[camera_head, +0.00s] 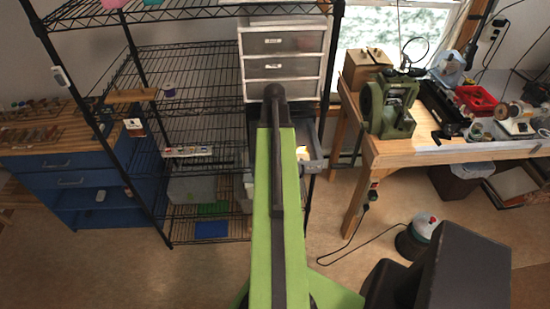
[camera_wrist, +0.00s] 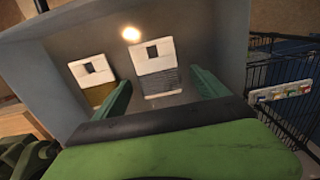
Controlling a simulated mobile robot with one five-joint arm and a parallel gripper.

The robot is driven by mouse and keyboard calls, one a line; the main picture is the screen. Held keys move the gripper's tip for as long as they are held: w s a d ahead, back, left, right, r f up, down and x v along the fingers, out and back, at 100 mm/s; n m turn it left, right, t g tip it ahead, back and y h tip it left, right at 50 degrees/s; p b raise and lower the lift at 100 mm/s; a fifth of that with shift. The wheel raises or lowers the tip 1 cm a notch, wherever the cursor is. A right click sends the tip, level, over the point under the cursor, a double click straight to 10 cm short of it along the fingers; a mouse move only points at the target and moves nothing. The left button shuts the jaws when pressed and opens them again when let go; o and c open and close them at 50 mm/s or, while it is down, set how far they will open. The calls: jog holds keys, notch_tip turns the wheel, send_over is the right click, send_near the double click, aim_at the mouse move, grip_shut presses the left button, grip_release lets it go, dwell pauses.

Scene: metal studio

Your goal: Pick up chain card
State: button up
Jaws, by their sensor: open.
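In the wrist view, an open grey drawer (camera_wrist: 215,45) holds two white cards with square cut-outs. The middle card (camera_wrist: 153,58) has a grey patterned lower part, which may be chain. The left card (camera_wrist: 92,70) has a golden-brown lower part. My gripper (camera_wrist: 162,78) is open, with one green finger on each side of the middle card's lower part. Nothing is visibly gripped, and I cannot tell if the fingers touch it. In the head view, the drawer (camera_head: 312,165) stands open below the small drawer unit; my arm hides my gripper.
A black wire shelf (camera_head: 190,85) surrounds the drawer unit (camera_head: 285,55). A wooden workbench (camera_head: 400,150) with a green machine (camera_head: 390,105) stands to the right. A blue cabinet (camera_head: 75,180) is on the left. A strip of coloured items (camera_wrist: 282,92) lies on the shelf.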

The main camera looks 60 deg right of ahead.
jog(key=shift+r, duration=0.1)
jog(key=c, duration=1.4)
jog(key=shift+c, duration=0.2)
jog(key=r+p, duration=0.5)
jog(key=shift+s+r, duration=0.1)
jog(key=shift+s, duration=0.15)
jog(key=s+r+p, duration=0.5)
jog(key=s+p, duration=0.1)
jog(key=s, duration=0.5)
jog(key=shift+a+r, duration=0.25)
jog(key=shift+r, duration=0.1)
